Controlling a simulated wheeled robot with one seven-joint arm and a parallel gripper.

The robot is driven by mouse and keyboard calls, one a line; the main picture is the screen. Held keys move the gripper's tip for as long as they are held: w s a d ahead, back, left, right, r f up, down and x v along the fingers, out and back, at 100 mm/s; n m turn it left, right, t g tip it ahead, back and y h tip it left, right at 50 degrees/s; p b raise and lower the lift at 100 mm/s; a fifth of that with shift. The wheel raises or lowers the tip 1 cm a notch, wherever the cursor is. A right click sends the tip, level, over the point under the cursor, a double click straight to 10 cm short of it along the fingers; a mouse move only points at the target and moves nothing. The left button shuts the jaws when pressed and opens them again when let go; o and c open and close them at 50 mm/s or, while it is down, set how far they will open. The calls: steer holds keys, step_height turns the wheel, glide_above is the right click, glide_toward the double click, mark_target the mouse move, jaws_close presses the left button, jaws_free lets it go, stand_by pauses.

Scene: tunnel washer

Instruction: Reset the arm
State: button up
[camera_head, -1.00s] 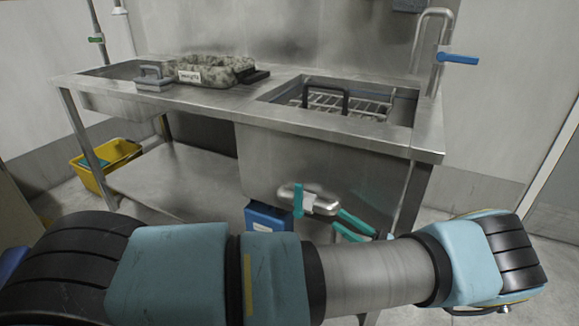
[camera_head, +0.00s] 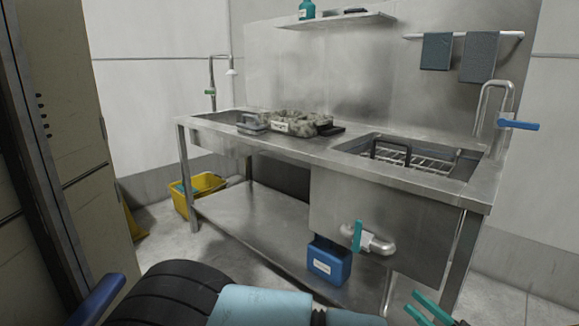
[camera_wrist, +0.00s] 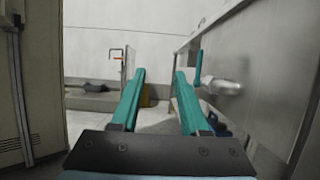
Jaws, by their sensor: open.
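My gripper (camera_wrist: 158,100) is open and empty in the wrist view, its two teal fingers apart with clear space between them. In the head view my gripper (camera_head: 432,308) shows only partly at the bottom edge, in front of the steel sink table (camera_head: 250,215) and below its right basin. My blue and black arm lies along the bottom of the head view, mostly cut off by the frame.
A drain valve with a teal handle (camera_head: 358,236) sticks out below the right basin. A blue container (camera_head: 328,262) stands on the lower shelf. A yellow bucket (camera_head: 205,190) is on the floor at left. A beige cabinet (camera_head: 75,130) stands close at left.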

steer(key=w+a+r+n+g+h, duration=0.1)
steer(key=w+a+n+g, duration=0.25)
steer(key=a+g, duration=0.3)
steer(key=w+a+r+n+g, duration=0.2)
steer(key=w+a+n+g, duration=0.1)
steer(key=w+a+g, duration=0.3)
steer(key=s+a+r+n+g+h, duration=0.1)
steer(key=a+r+n+g+h, duration=0.15)
steer(key=a+n+h, duration=0.35)
steer(key=s+a+r+n+g+h, duration=0.1)
steer(key=a+r+n+g+h, duration=0.2)
steer(key=a, duration=0.5)
steer(key=s+a+r+n+t+h, duration=0.2)
steer(key=a+r+n+t+h, duration=0.3)
steer(key=a+r+n+h, duration=0.35)
step_height(320, 180, up, 17)
steer(key=n+y+p, duration=0.1)
steer(key=p, duration=1.8)
steer(key=shift+s+r+y, duration=0.15)
steer(key=shift+r+y, duration=0.05)
steer(key=shift+y, duration=0.15)
